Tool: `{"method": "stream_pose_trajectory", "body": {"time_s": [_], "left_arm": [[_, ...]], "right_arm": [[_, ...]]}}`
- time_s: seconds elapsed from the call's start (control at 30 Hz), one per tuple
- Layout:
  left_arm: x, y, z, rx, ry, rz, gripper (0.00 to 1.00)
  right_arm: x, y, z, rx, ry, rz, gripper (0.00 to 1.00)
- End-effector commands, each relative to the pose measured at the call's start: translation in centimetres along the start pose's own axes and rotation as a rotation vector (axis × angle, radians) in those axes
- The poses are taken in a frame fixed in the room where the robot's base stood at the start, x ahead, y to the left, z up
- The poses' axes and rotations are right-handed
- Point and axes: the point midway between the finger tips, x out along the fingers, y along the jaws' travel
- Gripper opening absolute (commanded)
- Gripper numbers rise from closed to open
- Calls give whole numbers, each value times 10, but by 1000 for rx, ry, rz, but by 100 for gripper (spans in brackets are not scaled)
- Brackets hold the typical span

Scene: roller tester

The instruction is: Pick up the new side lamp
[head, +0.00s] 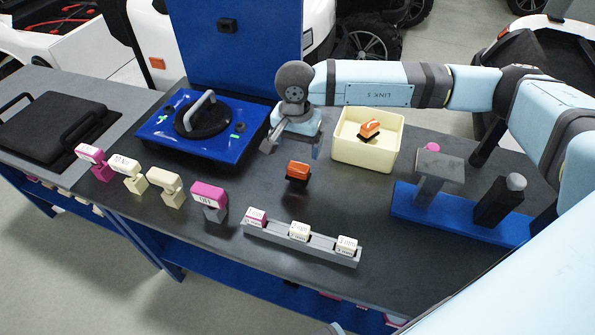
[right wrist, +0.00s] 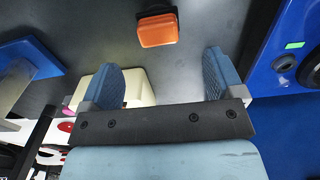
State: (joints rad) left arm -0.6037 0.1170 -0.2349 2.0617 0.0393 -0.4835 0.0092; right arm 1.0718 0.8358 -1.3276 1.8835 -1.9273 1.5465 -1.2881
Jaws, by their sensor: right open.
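An orange side lamp with a black base (head: 298,171) stands on the dark tabletop near the middle of the head view. It also shows as an orange lamp (right wrist: 157,30) at the top of the right wrist view. A second orange lamp (head: 369,128) lies inside the cream bin (head: 378,161). I cannot tell from looks alone which lamp is new. My right gripper (head: 293,147) is open and empty, above the table just behind the standing lamp. In the right wrist view the lamp is beyond the two blue fingers (right wrist: 165,75), not between them. My left gripper is not in view.
A blue tester with a black round lid and handle (head: 157,128) is left of my gripper. A grey rack with small blocks (head: 276,233) lies in front of the lamp. Several pink and cream gauges stand at left. A blue base with posts (head: 405,203) is at right.

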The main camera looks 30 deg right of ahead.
Motion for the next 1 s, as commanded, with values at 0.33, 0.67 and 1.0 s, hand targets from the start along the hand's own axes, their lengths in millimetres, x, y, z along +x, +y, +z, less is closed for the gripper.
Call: {"method": "stream_pose_trajectory", "body": {"time_s": [0.33, 0.67, 1.0], "left_arm": [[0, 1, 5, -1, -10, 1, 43], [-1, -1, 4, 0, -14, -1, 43], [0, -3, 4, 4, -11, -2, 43]], "right_arm": [[47, 0, 1, 1, -3, -2, 87], [81, 4, -2, 2, -4, 0, 87], [100, 3, -1, 1, -3, -3, 87]]}}
